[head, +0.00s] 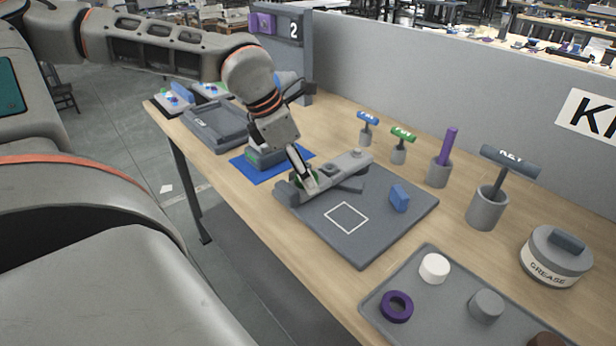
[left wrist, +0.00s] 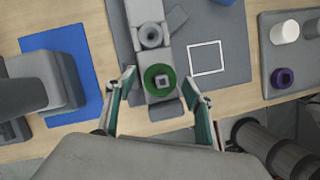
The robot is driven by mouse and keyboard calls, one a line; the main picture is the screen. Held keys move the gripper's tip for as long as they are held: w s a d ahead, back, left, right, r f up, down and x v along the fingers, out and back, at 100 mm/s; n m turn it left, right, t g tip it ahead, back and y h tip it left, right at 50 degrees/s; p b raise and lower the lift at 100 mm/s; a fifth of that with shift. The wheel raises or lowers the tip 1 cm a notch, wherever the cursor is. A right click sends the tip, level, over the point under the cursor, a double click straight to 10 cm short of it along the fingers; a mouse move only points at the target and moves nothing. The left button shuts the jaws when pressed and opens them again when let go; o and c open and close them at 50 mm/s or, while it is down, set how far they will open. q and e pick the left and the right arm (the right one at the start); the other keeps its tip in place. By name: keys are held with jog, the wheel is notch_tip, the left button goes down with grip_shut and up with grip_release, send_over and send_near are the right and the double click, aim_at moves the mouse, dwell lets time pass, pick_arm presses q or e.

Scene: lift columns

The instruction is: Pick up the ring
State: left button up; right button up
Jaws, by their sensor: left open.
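A green ring (left wrist: 148,84) sits around a small square grey peg on the end of the grey arm-shaped fixture (left wrist: 146,12). The fixture (head: 345,167) lies on a grey board (head: 350,240). My left gripper (head: 307,184) points down at the fixture's near end and partly hides the green ring there. In the left wrist view my left gripper (left wrist: 160,80) is open, with one finger on each side of the green ring and gaps between. A purple ring (head: 384,308) lies flat on the grey tray at the front right. My right gripper is not in view.
The board carries a white square outline (head: 346,217) and a blue block (head: 399,199). Key tools in cups, including a dark one (head: 487,208), stand along the back. A grease tin (head: 556,257) is at the right. The tray (head: 430,256) also holds a white cylinder (head: 434,268).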

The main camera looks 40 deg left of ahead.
pick_arm(q)
jog(key=shift+r, duration=0.1)
jog(key=c, duration=1.3)
jog(key=shift+r, duration=0.1)
notch_tip(320, 180, up, 20)
jog(key=shift+r+p, duration=0.1)
jog(key=shift+p, duration=0.7)
